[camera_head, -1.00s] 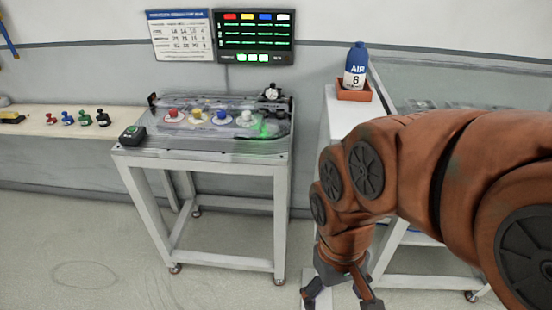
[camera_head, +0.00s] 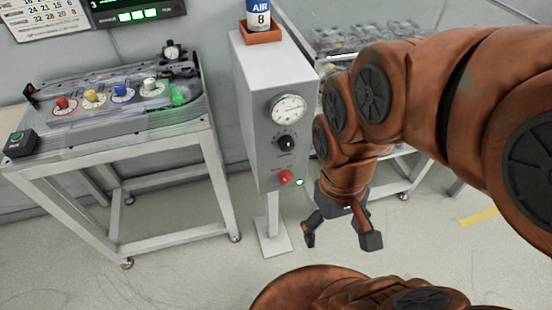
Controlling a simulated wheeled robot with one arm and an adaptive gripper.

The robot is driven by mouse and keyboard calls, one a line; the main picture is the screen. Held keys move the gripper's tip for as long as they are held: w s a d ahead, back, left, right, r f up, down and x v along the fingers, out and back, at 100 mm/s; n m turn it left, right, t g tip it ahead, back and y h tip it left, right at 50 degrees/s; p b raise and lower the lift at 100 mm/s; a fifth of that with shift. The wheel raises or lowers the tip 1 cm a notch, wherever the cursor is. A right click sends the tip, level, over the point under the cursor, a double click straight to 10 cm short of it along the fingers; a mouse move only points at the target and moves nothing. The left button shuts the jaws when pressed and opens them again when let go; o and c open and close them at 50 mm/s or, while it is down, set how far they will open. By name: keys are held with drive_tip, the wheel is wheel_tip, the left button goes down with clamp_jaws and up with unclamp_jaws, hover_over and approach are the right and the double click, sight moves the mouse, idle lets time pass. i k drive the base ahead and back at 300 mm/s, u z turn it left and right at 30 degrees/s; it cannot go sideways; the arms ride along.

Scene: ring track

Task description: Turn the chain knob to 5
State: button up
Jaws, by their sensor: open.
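A grey control box (camera_head: 263,150) on a post stands in the middle of the head view. Its front carries a white dial gauge (camera_head: 289,108), a black rotary knob (camera_head: 286,143) below it and a red button (camera_head: 285,177) near the bottom. The markings around the black knob are too small to read, and I cannot tell whether it is the chain knob. My gripper (camera_head: 340,240) hangs open and empty, pointing down, to the lower right of the box and apart from it.
A track table (camera_head: 110,150) at left carries red (camera_head: 62,102), yellow, blue and white knobs on dials. A blue AIR bottle marked 8 (camera_head: 258,14) stands in an orange tray atop the box. A cluttered bench is behind my arm. Floor between table and box is clear.

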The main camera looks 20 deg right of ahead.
sight(285, 143)
drive_tip(key=z, duration=1.5)
drive_tip(key=k, duration=1.1)
drive_tip(key=u, duration=2.1)
